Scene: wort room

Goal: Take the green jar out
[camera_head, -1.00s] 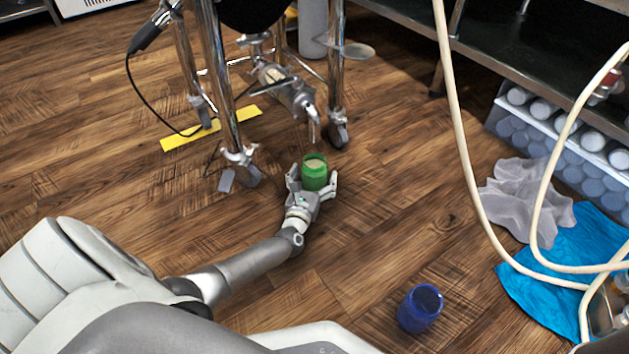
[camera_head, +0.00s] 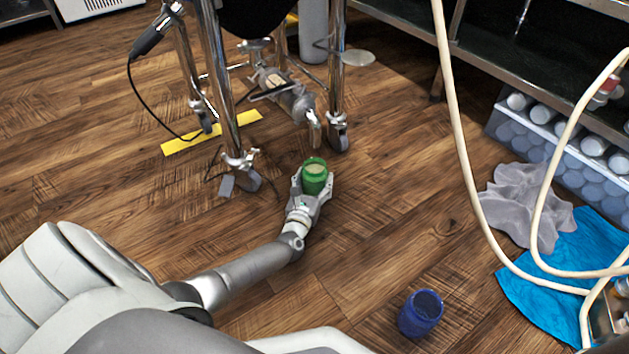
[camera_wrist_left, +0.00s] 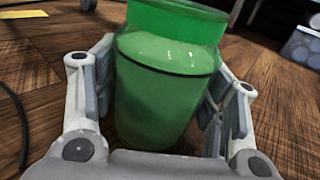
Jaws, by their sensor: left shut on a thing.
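In the left wrist view the green jar (camera_wrist_left: 168,80) fills the middle between the fingers of the left gripper (camera_wrist_left: 160,100). I cannot tell whether the jar's base touches the floor. My right gripper is not in view.
A metal stand (camera_head: 222,90) on casters, with a tap (camera_head: 314,130), stands just behind the jar. A blue jar (camera_head: 420,313) is on the floor at the lower right. Cream hoses (camera_head: 456,120), a grey cloth (camera_head: 525,200) and a blue cloth (camera_head: 560,275) lie right. The floor between is clear.

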